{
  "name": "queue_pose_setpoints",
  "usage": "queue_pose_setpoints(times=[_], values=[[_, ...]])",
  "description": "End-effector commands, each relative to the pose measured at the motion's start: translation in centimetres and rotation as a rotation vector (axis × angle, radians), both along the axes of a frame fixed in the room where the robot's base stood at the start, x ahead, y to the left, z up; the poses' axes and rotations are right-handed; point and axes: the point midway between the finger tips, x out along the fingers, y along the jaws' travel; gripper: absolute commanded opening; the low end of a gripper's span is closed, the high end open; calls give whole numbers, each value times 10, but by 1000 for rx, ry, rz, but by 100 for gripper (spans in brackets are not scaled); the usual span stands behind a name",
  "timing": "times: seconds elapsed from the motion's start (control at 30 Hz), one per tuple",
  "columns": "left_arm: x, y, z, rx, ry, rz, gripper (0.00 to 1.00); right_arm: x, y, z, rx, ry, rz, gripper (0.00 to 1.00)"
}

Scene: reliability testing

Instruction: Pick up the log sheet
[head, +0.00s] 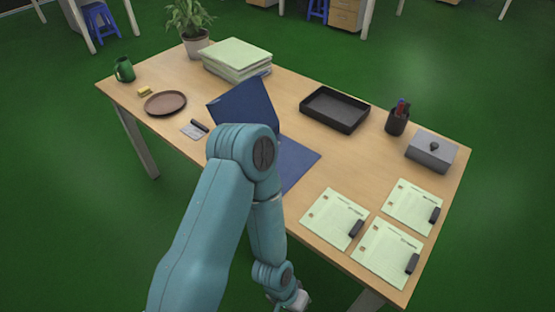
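Three pale green printed sheets lie flat at the near right of the table: one at the left (330,215), one at the back right (412,203) and one in front (382,250). Each has a small black object on its right side. I cannot tell which one is the log sheet. My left arm rises from the bottom and bends down before the table's near edge. My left gripper (297,301) is at the bottom edge of the view, low and left of the sheets, apart from them; its fingers are not clear. My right gripper is not in view.
A blue open folder (300,163) lies mid-table, partly behind my arm. Behind are a black tray (334,109), pen cup (397,118), grey lidded box (432,152), paper stack (236,59) and potted plant (192,25). A brown plate (165,103) and green mug (124,69) stand left.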

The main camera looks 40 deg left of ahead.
Motion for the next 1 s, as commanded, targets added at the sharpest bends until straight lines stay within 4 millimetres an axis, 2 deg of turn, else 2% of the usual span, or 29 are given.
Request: queue_pose_setpoints(times=[0.4,0.43,0.57,0.67,0.7,1.0], values=[[0,0,0,0,0,0,0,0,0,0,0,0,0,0],[0,0,0,0,0,0,0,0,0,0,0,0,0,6],[0,0,0,0,0,0,0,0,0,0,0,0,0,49],[0,0,0,0,0,0,0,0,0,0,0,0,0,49],[0,0,0,0,0,0,0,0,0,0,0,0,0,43],[0,0,0,0,0,0,0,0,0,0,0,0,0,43]])
